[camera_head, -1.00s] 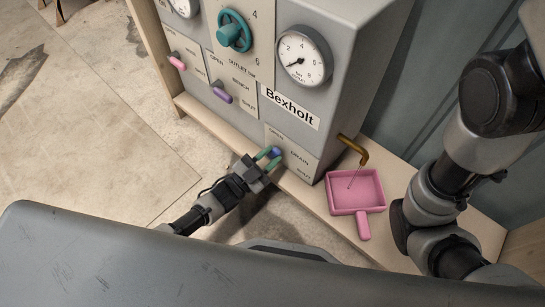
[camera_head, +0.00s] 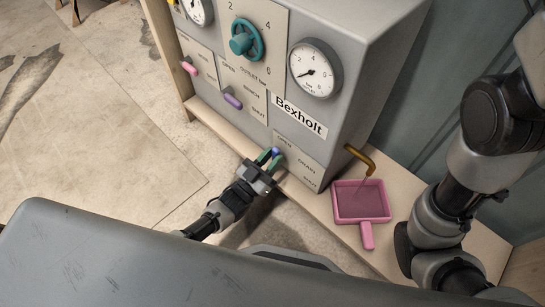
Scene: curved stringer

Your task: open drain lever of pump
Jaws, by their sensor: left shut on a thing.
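The grey pump cabinet labelled Bexholt (camera_head: 330,150) stands at the centre. Its drain plate (camera_head: 305,165) reads OPEN, DRAIN, SHUT. The small blue drain lever (camera_head: 275,151) is at the OPEN end of the plate, mostly hidden by my fingers. My left gripper (camera_head: 269,157), with green fingertips, is shut on the drain lever. A brass spout (camera_head: 359,155) sticks out of the cabinet's right side, with a thin stream falling from it. A pink pan (camera_head: 345,217) sits under the spout, its inside dark. My right gripper is out of view.
Other controls are a pink lever (camera_head: 189,68), a purple lever (camera_head: 233,101), a teal handwheel (camera_head: 246,40) and a dial gauge (camera_head: 315,70). A wooden ledge (camera_head: 305,199) runs under the cabinet. My right arm is at right, near the pan. Floor at left is clear.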

